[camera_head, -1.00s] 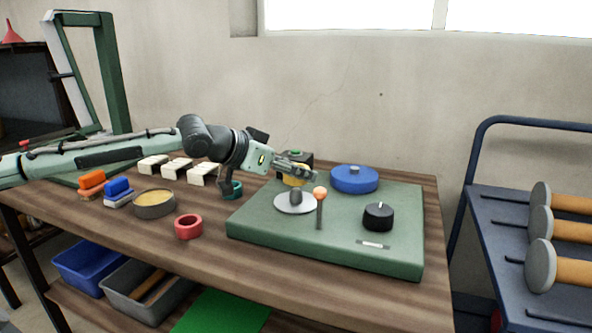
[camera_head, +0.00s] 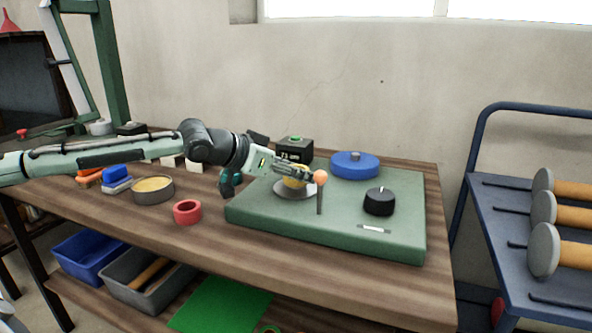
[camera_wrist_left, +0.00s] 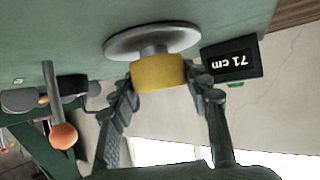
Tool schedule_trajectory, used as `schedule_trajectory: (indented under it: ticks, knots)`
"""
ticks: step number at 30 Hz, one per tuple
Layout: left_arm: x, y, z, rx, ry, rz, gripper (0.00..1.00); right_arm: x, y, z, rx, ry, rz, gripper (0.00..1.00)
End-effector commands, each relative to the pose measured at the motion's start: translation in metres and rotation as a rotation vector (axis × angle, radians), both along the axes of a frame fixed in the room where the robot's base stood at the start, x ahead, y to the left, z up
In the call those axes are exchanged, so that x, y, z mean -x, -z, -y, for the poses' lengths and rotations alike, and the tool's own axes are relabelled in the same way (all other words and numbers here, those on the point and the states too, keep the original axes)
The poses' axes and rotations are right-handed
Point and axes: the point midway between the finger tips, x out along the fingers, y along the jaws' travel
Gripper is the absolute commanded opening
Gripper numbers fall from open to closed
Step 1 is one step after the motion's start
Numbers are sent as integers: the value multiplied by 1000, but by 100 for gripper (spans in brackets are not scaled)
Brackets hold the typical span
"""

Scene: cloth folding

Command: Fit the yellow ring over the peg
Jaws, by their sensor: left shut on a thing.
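The yellow ring (camera_head: 294,182) is held by my left gripper (camera_head: 303,173) over the round grey plate (camera_head: 283,192) on the green board. In the left wrist view the fingers of the left gripper (camera_wrist_left: 163,82) sit on either side of the ring (camera_wrist_left: 158,74). The grey peg (camera_wrist_left: 155,49) stands on the plate (camera_wrist_left: 120,42), and part of it shows between plate and ring. The ring lines up with the peg's upper end; whether it is around it or in front of it I cannot tell. The ring hides the peg in the head view. My right gripper is out of view.
An orange ball on a thin post (camera_head: 320,178) stands close beside the ring. A black box (camera_head: 295,149), reading 71 cm in the wrist view, is behind. A blue disc (camera_head: 355,165) and black knob (camera_head: 379,202) are on the board (camera_head: 300,222). A red ring (camera_head: 187,212) lies left.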

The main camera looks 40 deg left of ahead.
Motion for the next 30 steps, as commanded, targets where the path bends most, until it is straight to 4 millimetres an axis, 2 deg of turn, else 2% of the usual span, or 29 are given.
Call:
schedule_trajectory:
  ticks: [28, 29, 30]
  knots:
    - [0, 9, 0, 0, 0, 1, 27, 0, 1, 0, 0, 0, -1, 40]
    - [0, 9, 0, 0, 0, 1, 50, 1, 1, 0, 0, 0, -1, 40]
    - [0, 9, 0, 0, 0, 1, 55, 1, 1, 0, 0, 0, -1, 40]
